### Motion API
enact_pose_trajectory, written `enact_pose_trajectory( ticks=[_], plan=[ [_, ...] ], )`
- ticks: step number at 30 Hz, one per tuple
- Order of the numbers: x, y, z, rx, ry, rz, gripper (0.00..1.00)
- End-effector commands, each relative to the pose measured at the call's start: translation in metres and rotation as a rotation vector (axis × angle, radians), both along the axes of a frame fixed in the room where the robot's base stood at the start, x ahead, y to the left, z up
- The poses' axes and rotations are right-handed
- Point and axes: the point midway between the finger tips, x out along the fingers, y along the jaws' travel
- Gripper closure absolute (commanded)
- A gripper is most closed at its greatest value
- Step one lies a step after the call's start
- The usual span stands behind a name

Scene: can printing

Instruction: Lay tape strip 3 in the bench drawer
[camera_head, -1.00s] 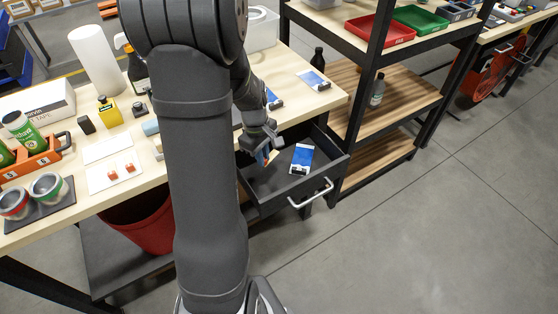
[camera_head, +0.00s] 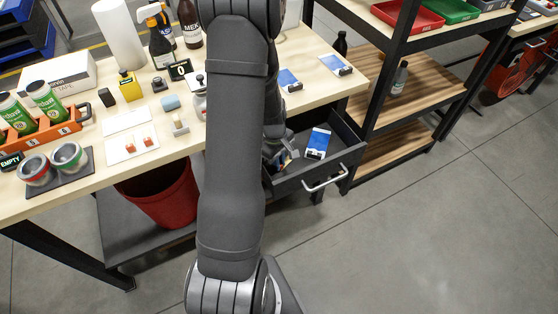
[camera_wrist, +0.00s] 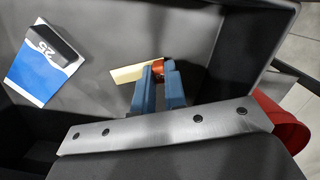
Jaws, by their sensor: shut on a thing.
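The bench drawer (camera_head: 342,162) is pulled out, a dark grey box with a silver bar handle. My gripper (camera_wrist: 161,78) is inside the drawer, its blue fingertips shut on a small strip. The strip shows as a cream piece (camera_wrist: 128,74) to the left of the fingertips and a copper-orange part (camera_wrist: 158,67) between them. It lies close above or on the drawer floor; I cannot tell which. No number shows on it. In the head view my gripper (camera_head: 282,158) is partly hidden behind my arm.
A blue-and-white card (camera_head: 318,143) with a dark clip lies in the drawer, left of my gripper in the wrist view (camera_wrist: 38,72). Similar cards (camera_head: 336,65) lie on the bench above. The drawer walls stand close around. A red bin (camera_head: 163,195) stands below the bench.

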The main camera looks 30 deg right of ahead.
Motion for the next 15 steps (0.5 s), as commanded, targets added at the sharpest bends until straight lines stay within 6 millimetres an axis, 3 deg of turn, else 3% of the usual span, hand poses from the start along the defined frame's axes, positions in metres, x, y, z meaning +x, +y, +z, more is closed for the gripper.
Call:
enact_pose_trajectory(
  ticks=[8,9,12,15],
  plan=[
    [0.0001,-0.0001,-0.0023,0.0,0.0,0.0,1.0],
    [0.0002,-0.0001,-0.003,0.0,0.0,0.0,0.87],
    [0.0002,-0.0001,-0.0025,0.0,0.0,0.0,0.67],
    [0.0002,-0.0001,-0.0024,0.0,0.0,-0.001,0.67]
  ],
)
